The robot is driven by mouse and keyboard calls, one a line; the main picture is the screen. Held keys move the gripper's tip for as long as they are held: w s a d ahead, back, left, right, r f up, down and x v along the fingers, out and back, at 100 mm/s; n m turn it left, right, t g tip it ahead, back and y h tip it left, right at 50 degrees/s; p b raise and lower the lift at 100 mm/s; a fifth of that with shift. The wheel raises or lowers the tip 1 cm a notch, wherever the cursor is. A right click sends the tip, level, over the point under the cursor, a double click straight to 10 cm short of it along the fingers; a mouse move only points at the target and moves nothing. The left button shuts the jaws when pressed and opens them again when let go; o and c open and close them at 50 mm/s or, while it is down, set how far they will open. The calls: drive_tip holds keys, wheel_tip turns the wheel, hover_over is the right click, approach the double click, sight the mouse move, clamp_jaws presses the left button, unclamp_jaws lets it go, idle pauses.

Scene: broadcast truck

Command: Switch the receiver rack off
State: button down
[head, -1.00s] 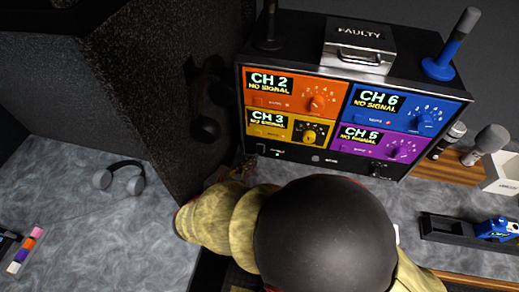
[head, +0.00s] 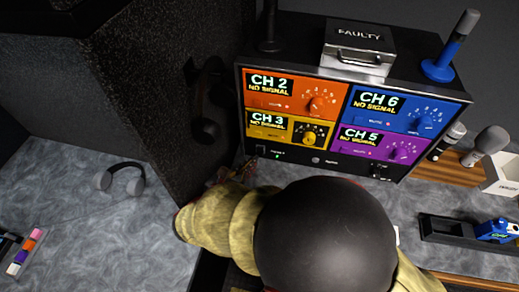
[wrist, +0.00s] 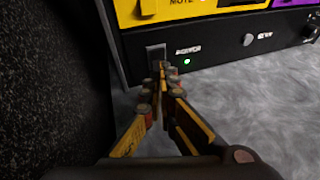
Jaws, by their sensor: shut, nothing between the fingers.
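The receiver rack (head: 325,158) is a black box with orange, yellow, blue and purple channel panels, their screens lit with "NO SIGNAL". Its power rocker switch (wrist: 155,54) is at the lower left of the bottom strip, beside a lit green light (wrist: 187,61). The switch also shows small in the head view (head: 261,150). My gripper (wrist: 163,76) is shut and empty, its fingertips just below and in front of the switch, overlapping its lower part in the wrist view. I cannot tell whether they touch. In the head view my gripper (head: 238,170) is partly hidden by my arm.
A dark speckled wall (head: 150,100) stands close on the left of the rack, with headphones hanging on it. A case marked "FAULTY" (head: 357,45) sits on top. More headphones (head: 122,178) lie on the grey counter. Microphones (head: 487,143) and a black tray (head: 446,230) are at right.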

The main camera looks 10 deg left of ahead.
drive_tip(key=shift+x, duration=1.6)
idle(1.1)
drive_tip(key=shift+p+v, duration=1.65)
drive_tip(key=shift+v, duration=1.8)
